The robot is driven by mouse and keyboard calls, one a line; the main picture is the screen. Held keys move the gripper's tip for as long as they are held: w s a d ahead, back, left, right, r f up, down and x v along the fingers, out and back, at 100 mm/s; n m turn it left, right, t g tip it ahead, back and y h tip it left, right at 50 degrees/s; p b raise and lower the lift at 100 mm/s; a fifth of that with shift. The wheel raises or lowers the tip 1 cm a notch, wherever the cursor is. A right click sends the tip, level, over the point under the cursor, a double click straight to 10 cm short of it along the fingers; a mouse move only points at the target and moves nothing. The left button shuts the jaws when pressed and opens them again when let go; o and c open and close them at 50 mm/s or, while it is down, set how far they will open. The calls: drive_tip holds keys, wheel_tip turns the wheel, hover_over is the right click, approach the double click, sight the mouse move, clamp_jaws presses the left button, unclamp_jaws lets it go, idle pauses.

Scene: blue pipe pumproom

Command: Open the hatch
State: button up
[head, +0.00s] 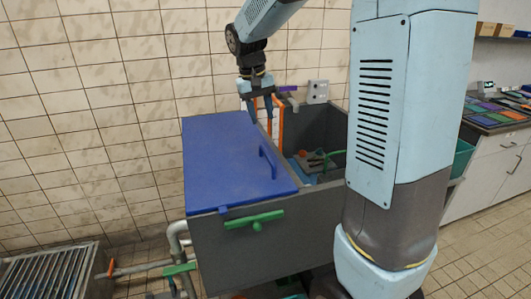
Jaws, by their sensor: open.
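The hatch is a flat blue lid (225,160) that lies closed over the left part of a dark grey box (305,235). A blue bar handle (268,160) stands near the lid's right edge. A green handle (254,219) sits on the box's front wall, just below the lid. My gripper (261,115) hangs above the far right corner of the lid, pointing down. It is open with nothing between its fingers. It looks apart from the blue handle, but the exact gap is hard to tell.
The right part of the box is open, with tools (312,160) inside. A tiled wall (90,110) stands behind. A pipe (176,242) and a metal grate (45,275) are at left. A counter (495,115) with coloured panels is at right. My arm hides part of the box.

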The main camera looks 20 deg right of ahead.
sight(268, 156)
drive_tip(key=f, duration=0.4)
drive_tip(key=d+f, duration=0.1)
drive_tip(key=f, duration=0.4)
drive_tip(key=w+d+f, duration=0.1)
drive_tip(key=f, duration=0.4)
drive_tip(key=shift+w+d+f, duration=0.1)
drive_tip(key=shift+d+f, duration=0.1)
drive_tip(key=shift+f, duration=0.05)
drive_tip(key=shift+c, duration=0.3)
clamp_jaws()
